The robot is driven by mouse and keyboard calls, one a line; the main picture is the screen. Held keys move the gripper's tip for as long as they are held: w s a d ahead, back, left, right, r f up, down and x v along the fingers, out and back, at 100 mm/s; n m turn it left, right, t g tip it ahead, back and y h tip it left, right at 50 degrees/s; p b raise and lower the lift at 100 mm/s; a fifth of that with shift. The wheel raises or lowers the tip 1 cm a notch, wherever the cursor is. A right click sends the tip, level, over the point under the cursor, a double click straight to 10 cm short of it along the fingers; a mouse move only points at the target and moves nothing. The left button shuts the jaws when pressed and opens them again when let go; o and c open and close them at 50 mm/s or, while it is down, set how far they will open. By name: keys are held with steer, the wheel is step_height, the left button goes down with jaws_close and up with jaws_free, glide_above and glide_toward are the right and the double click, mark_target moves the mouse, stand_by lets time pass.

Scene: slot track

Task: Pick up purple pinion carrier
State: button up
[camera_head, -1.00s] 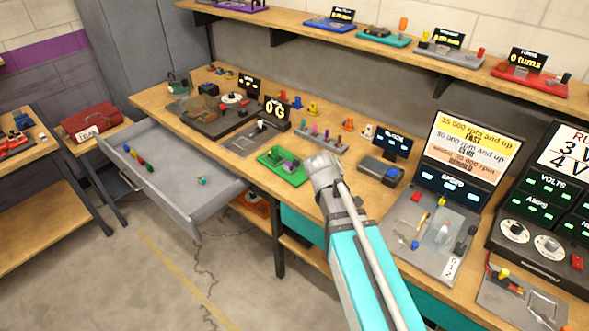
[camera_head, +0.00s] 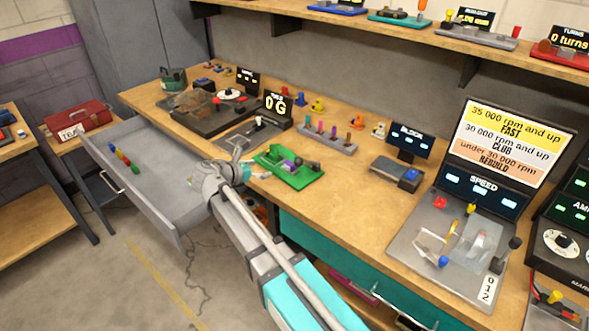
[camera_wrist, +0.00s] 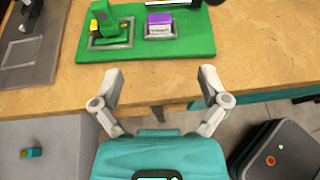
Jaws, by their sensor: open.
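A purple block (camera_wrist: 160,20), which looks like the purple pinion carrier, sits in a light-rimmed socket on a green board (camera_wrist: 190,46) in the wrist view. Its front carries a small label too blurred to read. In the head view the purple piece (camera_head: 289,166) shows on the green board (camera_head: 304,180), among small green and dark parts. My gripper (camera_wrist: 160,78) is open and empty, its fingers spread in front of the board's near edge, with the purple block roughly centred ahead of them. In the head view my gripper (camera_head: 250,164) is just left of the board.
A green upright part (camera_wrist: 106,22) with a yellow piece stands left of the purple block. A dark bar lies behind the block. An open grey drawer (camera_head: 165,195) juts out at left. A rack (camera_head: 328,139) of colored pegs stands behind the board.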

mark_target(289, 164)
steer(key=shift+w+a, duration=0.1)
steer(key=shift+w, duration=0.1)
steer(key=b+x, duration=0.2)
steer(key=x, duration=0.5)
steer(key=shift+f+b, duration=0.1)
steer(key=shift+b, duration=0.3)
steer(key=shift+w+d+f, duration=0.2)
steer(key=shift+w+d, duration=0.3)
steer(key=shift+d, duration=0.2)
steer(key=shift+b, duration=0.3)
